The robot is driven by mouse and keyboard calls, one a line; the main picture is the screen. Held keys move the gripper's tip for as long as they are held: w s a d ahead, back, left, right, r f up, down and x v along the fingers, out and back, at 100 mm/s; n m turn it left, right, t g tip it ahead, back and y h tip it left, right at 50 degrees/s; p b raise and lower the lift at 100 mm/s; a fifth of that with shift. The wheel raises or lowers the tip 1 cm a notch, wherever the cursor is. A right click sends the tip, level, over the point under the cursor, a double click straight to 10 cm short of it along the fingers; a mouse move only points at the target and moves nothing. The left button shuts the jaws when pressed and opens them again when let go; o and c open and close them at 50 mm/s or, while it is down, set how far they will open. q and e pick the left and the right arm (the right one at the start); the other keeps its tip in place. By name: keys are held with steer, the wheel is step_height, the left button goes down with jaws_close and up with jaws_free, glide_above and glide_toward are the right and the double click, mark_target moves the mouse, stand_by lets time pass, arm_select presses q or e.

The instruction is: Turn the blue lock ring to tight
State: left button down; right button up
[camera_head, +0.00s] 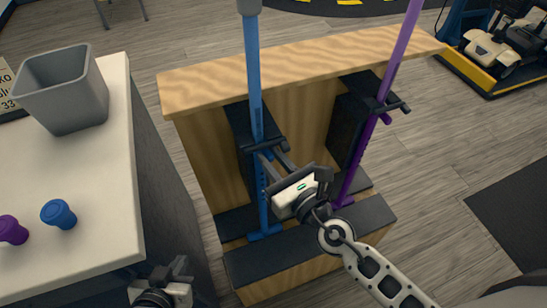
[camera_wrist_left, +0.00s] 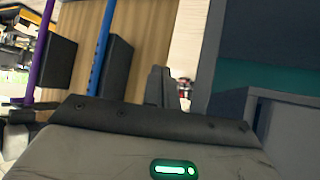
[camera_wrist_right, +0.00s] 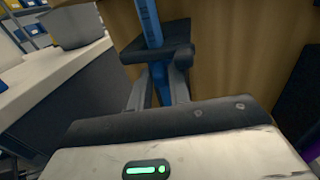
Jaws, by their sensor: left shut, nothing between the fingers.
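The blue scooter pole (camera_head: 254,75) stands upright at the wooden rack. A dark bracket (camera_head: 263,144) crosses it, also seen in the right wrist view (camera_wrist_right: 158,50). My right gripper (camera_head: 267,152) is just below this bracket. In the right wrist view its fingers (camera_wrist_right: 160,85) lie either side of a blue part on the pole. Whether they touch it is unclear. I cannot make out the blue lock ring or its marking apart from the pole; the fingers and bracket partly cover that area. My left gripper (camera_head: 180,264) is shut and empty, low beside the counter.
A purple pole (camera_head: 398,60) stands in the rack (camera_head: 300,75) to the right. The counter (camera_head: 105,165) at the left holds a grey bin (camera_head: 65,95), a blue knob-like piece (camera_head: 58,214) and a purple one (camera_head: 12,230). Open floor (camera_head: 440,150) lies right of the rack.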

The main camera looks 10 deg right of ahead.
steer(key=shift+o, duration=1.2)
steer(key=shift+s, duration=0.1)
